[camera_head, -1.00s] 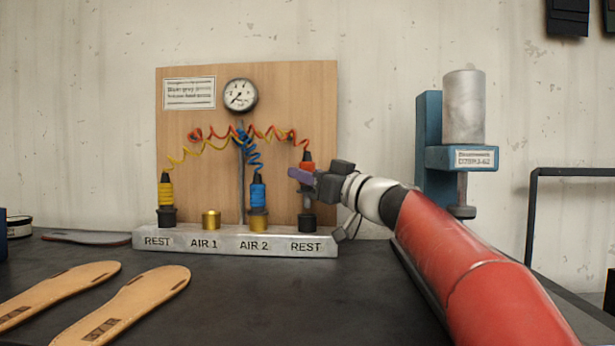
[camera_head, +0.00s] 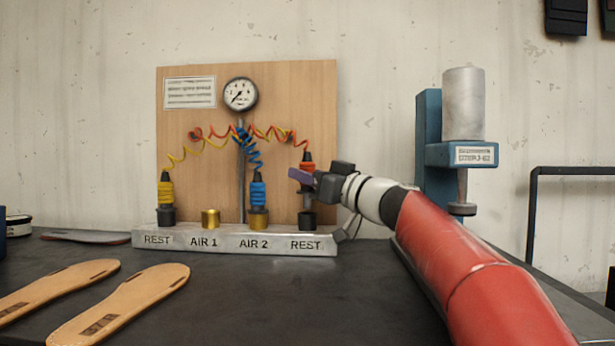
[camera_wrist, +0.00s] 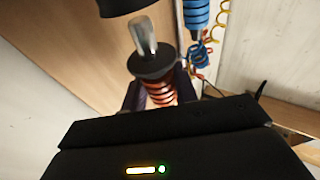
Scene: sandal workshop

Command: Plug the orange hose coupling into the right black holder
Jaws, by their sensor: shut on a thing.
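The orange hose coupling (camera_head: 307,162) is upright in my gripper (camera_head: 300,178), above the right black holder (camera_head: 306,220) at the REST label.
The blue coupling (camera_head: 258,194) stands on AIR 2, left of the holder. The yellow coupling (camera_head: 165,192) stands in the left black holder (camera_head: 165,215). The brass AIR 1 fitting (camera_head: 210,218) is empty. A wooden panel (camera_head: 200,140) rises behind. A blue press (camera_head: 430,150) stands right.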

